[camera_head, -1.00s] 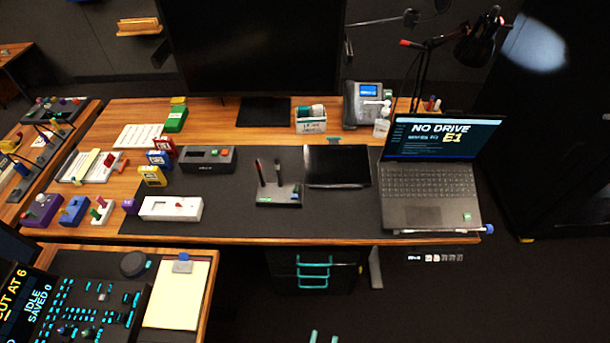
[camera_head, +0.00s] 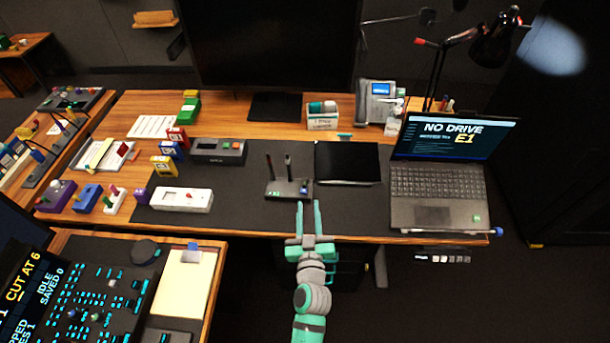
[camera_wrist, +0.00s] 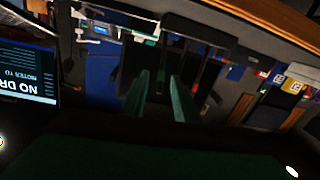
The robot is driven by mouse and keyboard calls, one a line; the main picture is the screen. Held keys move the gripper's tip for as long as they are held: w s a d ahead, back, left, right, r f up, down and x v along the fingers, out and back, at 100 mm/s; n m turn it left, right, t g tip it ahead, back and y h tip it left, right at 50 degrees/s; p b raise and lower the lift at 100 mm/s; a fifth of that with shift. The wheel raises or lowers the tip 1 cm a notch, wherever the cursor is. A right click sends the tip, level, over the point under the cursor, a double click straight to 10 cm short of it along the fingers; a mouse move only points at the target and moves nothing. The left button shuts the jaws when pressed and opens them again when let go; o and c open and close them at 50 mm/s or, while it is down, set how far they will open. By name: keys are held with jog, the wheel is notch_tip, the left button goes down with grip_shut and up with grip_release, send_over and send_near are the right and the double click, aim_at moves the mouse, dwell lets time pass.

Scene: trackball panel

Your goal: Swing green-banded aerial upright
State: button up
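A dark grey box with two aerials, the router (camera_head: 280,192), stands on the black desk mat near the front middle of the desk. Its left aerial (camera_head: 270,167) leans to the left. Its right aerial (camera_head: 288,168) looks nearly upright. I cannot make out a green band on either at this size. My gripper (camera_head: 308,206) is open and empty, with its two fingers apart, at the desk's front edge, just in front and to the right of the router. In the wrist view the fingers (camera_wrist: 161,90) also stand apart; dark shapes beyond them are too dim to identify.
A closed black tablet-like slab (camera_head: 347,163) lies right of the router, then an open laptop (camera_head: 436,195). A white panel (camera_head: 181,200) and a grey button box (camera_head: 218,151) lie to the left. A monitor (camera_head: 275,45) stands behind. Bare mat lies between the white panel and router.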

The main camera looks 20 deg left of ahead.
aim_at(306, 183)
jog(key=x, duration=0.8)
jog(key=r+x, duration=0.1)
jog(key=x, duration=0.3)
jog(key=shift+w+a+r, duration=0.1)
jog(key=shift+w+a, duration=0.05)
jog(key=shift+a, duration=0.25)
jog(key=shift+a+n+y, duration=0.1)
jog(key=shift+n+y, duration=0.2)
grip_shut()
jog(key=shift+w, duration=0.1)
dwell(0.6)
